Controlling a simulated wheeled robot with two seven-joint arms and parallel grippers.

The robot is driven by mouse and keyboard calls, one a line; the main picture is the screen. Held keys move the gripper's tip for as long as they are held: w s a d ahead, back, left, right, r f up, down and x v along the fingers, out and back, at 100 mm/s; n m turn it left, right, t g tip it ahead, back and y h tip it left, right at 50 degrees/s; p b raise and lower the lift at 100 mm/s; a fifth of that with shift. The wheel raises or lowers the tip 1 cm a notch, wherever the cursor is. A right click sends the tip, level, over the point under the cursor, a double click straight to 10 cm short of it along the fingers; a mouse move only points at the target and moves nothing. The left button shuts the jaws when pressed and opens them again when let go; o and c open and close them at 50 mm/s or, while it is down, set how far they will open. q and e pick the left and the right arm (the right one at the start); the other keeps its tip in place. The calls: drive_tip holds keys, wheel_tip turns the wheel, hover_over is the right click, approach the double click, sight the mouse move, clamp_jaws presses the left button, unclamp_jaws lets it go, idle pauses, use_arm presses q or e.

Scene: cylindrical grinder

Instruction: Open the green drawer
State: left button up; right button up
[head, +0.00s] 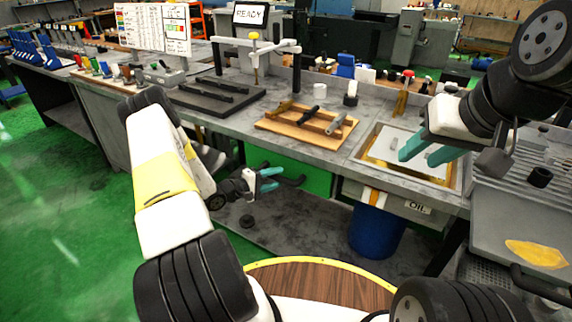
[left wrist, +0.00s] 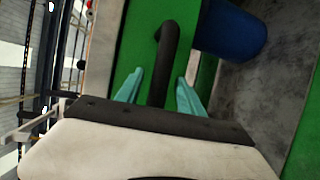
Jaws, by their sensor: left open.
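The green drawer (head: 310,178) is under the front edge of the grey workbench, and its front also shows in the left wrist view (left wrist: 132,38). Its black bar handle (left wrist: 168,45) runs between the teal fingers of my left gripper (left wrist: 160,92). In the head view, my left gripper (head: 270,180) is at the drawer front with its fingers apart, at the handle (head: 292,181). I cannot tell whether either finger touches the handle. My right gripper (head: 427,152) is open and empty above the oil tray (head: 458,182), far from the drawer.
A blue bin (head: 376,232) stands right of the drawer and also shows in the left wrist view (left wrist: 232,30). A wooden tray with tools (head: 290,133) lies on the bench above the drawer. A dark shelf (head: 300,218) lies low beneath the drawer.

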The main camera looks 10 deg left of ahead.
use_arm(q)
drive_tip(key=shift+w+d+f, duration=0.1)
drive_tip(key=shift+w+d, duration=0.2)
clamp_jaws()
idle(1.3)
